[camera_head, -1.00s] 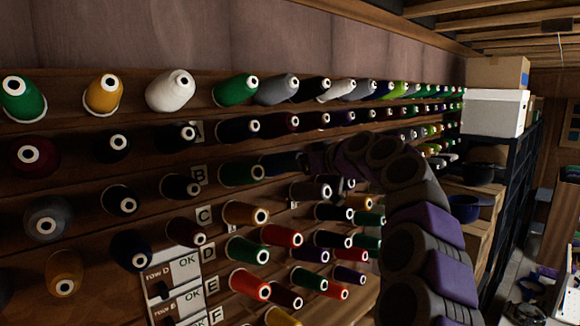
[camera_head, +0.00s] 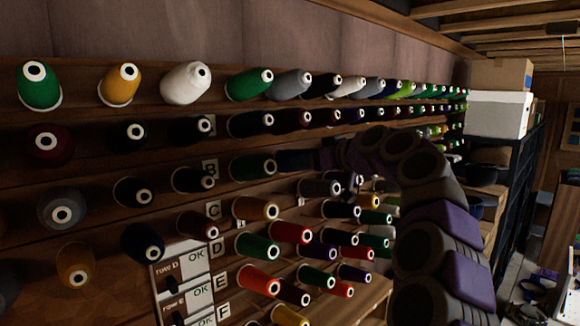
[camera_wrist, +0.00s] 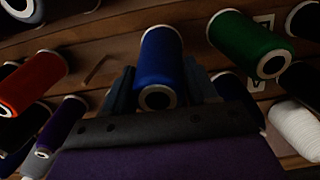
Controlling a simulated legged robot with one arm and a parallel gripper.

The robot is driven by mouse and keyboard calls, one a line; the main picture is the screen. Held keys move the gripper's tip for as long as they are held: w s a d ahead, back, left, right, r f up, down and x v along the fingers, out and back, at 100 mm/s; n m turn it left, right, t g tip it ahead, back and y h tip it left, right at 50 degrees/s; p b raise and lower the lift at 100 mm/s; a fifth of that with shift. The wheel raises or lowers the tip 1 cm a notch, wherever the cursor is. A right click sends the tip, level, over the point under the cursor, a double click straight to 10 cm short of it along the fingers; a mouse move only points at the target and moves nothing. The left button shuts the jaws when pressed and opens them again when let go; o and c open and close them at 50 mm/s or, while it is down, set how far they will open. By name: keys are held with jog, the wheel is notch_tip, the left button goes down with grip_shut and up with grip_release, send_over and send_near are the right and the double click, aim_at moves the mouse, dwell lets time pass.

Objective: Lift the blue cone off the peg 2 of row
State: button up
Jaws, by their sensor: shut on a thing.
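The blue cone (camera_wrist: 160,55) stands in the middle of the wrist view, its open ring end toward me. My gripper (camera_wrist: 161,88) has one dark finger on each side of it and is shut on it. In the head view a dark blue cone (camera_head: 295,160) shows just left of the end of my arm, partly in shadow. My fingers cannot be made out there. The peg is hidden behind the cone, so I cannot tell whether the cone is still on it.
A green cone (camera_wrist: 250,45) is close on the right in the wrist view, and a red cone (camera_wrist: 33,84) is to the left. Rows of cones fill the wooden wall rack. A labelled panel (camera_head: 184,280) is at lower left. Boxes (camera_head: 497,113) stand on a shelf at right.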

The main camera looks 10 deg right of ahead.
jog(key=shift+s+d+r, duration=0.15)
jog(key=shift+s+d, duration=0.05)
jog(key=shift+s, duration=0.4)
jog(key=b+v, duration=0.2)
jog(key=v, duration=0.6)
jog(key=shift+d+b, duration=0.25)
jog(key=shift+b, duration=0.15)
jog(key=shift+s+d+r+p, duration=0.3)
jog(key=shift+s+d+r, duration=0.3)
jog(key=shift+s, duration=0.2)
jog(key=shift+s+d+r+p, duration=0.25)
jog(key=shift+s+d+r, duration=0.3)
jog(key=shift+s+r, duration=0.15)
